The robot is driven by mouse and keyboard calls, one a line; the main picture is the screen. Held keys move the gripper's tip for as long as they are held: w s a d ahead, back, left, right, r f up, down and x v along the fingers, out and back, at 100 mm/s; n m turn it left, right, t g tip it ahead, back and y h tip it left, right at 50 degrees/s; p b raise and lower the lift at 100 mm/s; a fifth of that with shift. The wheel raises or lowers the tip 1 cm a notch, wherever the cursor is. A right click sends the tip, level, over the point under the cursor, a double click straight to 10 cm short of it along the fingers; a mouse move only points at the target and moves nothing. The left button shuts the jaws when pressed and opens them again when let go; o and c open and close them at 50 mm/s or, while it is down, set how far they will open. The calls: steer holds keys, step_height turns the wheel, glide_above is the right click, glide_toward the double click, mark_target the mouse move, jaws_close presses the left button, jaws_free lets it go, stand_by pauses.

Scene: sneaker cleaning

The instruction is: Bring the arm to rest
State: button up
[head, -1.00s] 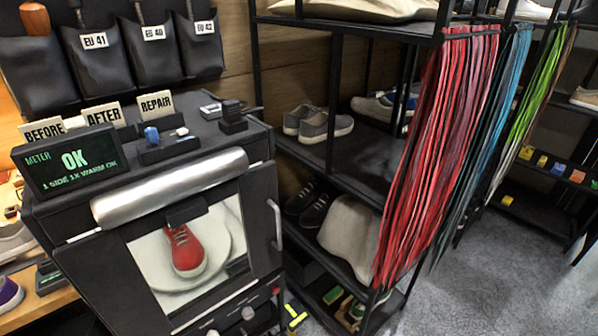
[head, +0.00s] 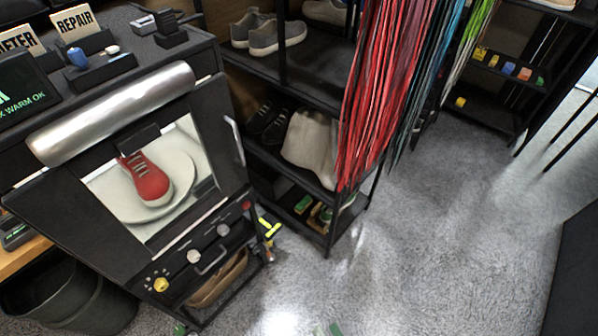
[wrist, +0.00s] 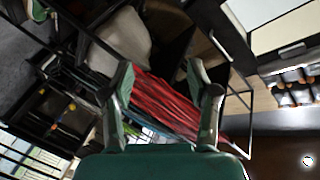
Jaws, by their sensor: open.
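My gripper (wrist: 165,82) shows in the wrist view with its two fingers spread apart. It is open and nothing is held between the fingers. Red laces (wrist: 160,105) hang in the background behind the fingers. The arm does not show clearly in the head view. What may be green tips of it show at the bottom edge, but I cannot tell.
A black cleaning cabinet (head: 62,188) stands at left with a red sneaker (head: 146,180) behind its window. A black shelf rack holds grey shoes (head: 275,36) and hanging red laces (head: 385,80). A dark bin (head: 75,300) stands lower left. Grey carpet (head: 440,230) is clear at right.

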steer(key=s+d+r+n+h, duration=0.4)
steer(key=s+d+r+h, duration=0.2)
steer(key=s+d+r, duration=0.5)
steer(key=s+r, duration=0.3)
steer(key=r, duration=0.1)
steer(key=shift+d+r+h, duration=0.2)
steer(key=shift+r+h, duration=0.2)
